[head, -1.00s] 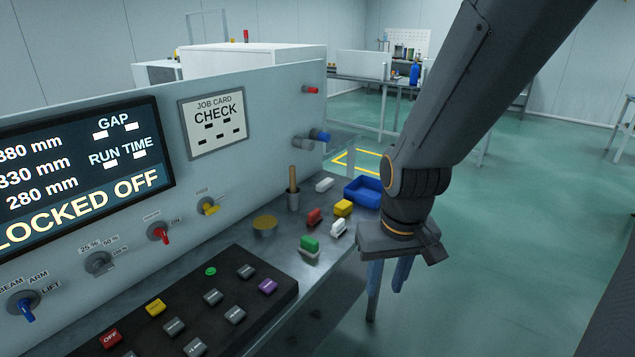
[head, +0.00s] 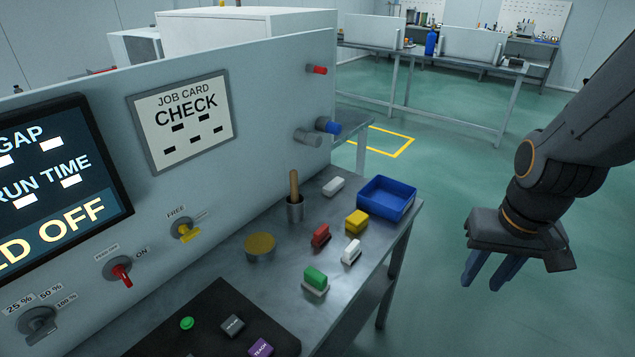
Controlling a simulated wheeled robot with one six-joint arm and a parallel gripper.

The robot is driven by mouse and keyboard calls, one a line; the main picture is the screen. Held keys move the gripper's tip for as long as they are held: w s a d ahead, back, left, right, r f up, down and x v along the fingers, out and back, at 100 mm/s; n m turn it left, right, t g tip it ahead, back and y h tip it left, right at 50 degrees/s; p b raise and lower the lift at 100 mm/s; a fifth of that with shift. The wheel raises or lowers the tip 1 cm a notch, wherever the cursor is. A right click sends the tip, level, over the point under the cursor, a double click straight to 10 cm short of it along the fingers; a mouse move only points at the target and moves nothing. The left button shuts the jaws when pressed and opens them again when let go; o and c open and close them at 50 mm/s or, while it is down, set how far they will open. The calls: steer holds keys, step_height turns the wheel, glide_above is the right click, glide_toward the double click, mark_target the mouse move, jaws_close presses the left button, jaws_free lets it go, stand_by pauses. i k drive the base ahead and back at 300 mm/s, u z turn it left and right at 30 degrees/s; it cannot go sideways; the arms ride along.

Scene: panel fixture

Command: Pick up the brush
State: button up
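A wooden handle (head: 294,184), which looks like the brush's, stands nearly upright in a small grey metal cup (head: 296,210) on the metal bench, close to the panel. My gripper (head: 481,286) is at the right, beyond the bench's right edge and over the floor, well apart from the brush. Its two blue fingers point down, spread apart, with nothing between them.
A blue bin (head: 387,198) stands at the bench's far right corner. Near the cup lie a yellow block (head: 357,222), red (head: 320,236), green (head: 315,278) and white pieces, and a gold-topped round tin (head: 260,246). The panel (head: 240,160) rises behind; a button box is in front.

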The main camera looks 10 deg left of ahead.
mark_target(292, 173)
steer(key=u, duration=0.4)
steer(key=i, duration=0.85)
steer(key=u, duration=0.65)
